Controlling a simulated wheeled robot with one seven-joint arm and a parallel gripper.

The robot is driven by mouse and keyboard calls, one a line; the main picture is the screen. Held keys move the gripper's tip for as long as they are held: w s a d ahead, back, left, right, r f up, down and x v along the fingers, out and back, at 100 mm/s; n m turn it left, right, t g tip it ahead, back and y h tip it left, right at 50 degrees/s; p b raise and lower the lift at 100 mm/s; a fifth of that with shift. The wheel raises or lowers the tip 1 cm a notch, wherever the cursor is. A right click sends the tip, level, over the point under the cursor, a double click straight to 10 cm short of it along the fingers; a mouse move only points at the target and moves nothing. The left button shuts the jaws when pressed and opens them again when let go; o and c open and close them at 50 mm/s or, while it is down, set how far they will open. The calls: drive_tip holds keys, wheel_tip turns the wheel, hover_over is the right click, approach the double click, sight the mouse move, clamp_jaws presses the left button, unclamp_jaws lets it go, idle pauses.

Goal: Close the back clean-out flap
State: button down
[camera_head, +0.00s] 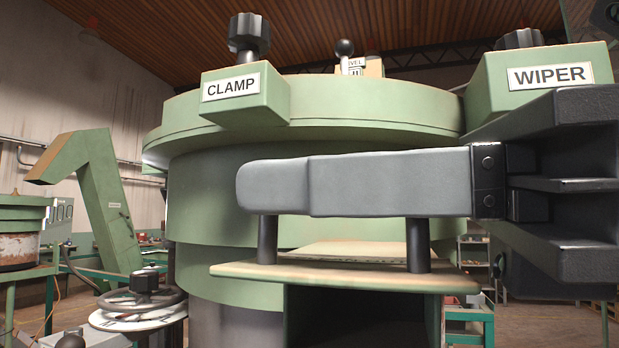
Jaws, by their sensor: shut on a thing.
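The clean-out flap (345,278) looks like a green plate with worn tan edges, standing out nearly level from the front of the round green hopper (213,199). Two dark handle posts (418,245) rise from its top. My gripper (275,188) reaches in from the right, and one long grey finger lies across the tops of both posts. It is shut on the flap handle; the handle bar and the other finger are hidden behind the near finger. A dark opening (362,322) shows below the plate. I cannot tell from labels whether this is the back flap.
A CLAMP block (245,95) with a black knob and a WIPER block (540,77) stick out above. A handwheel (142,300) is at lower left. A green chute (100,205) stands farther left.

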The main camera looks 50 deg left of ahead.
sight(216, 267)
drive_tip(key=shift+w+f, duration=0.1)
idle(0.7)
drive_tip(key=n+b, duration=0.1)
drive_tip(key=b, duration=0.1)
drive_tip(key=f+n+b, duration=0.1)
drive_tip(key=b, duration=0.1)
drive_tip(key=s+f+n+b, duration=0.1)
drive_tip(key=b, duration=0.1)
drive_tip(key=shift+d+f+n, duration=0.2)
drive_tip(key=shift+d+n, duration=0.1)
drive_tip(key=shift+n, duration=0.1)
drive_tip(key=n+b, duration=0.1)
drive_tip(key=f+n+b, duration=0.1)
drive_tip(key=b, duration=0.1)
drive_tip(key=shift+s+d+f+n, duration=0.15)
drive_tip(key=shift+n, duration=0.25)
drive_tip(key=shift+w+a+f+n+b, duration=0.3)
drive_tip(key=shift+f+n+b, duration=0.75)
drive_tip(key=shift+n, duration=0.95)
drive_tip(key=shift+w+a+f+n+b, duration=0.1)
drive_tip(key=shift+w+f+n+b, duration=0.45)
drive_tip(key=shift+n+b, duration=1.1)
drive_tip(key=shift+w+a+f+n+b, duration=0.2)
drive_tip(key=shift+f+n+b, duration=0.75)
drive_tip(key=shift+n, duration=1.4)
drive_tip(key=shift+f, duration=0.1)
drive_tip(key=c, duration=1.6)
unclamp_jaws()
drive_tip(key=shift+o, duration=0.4)
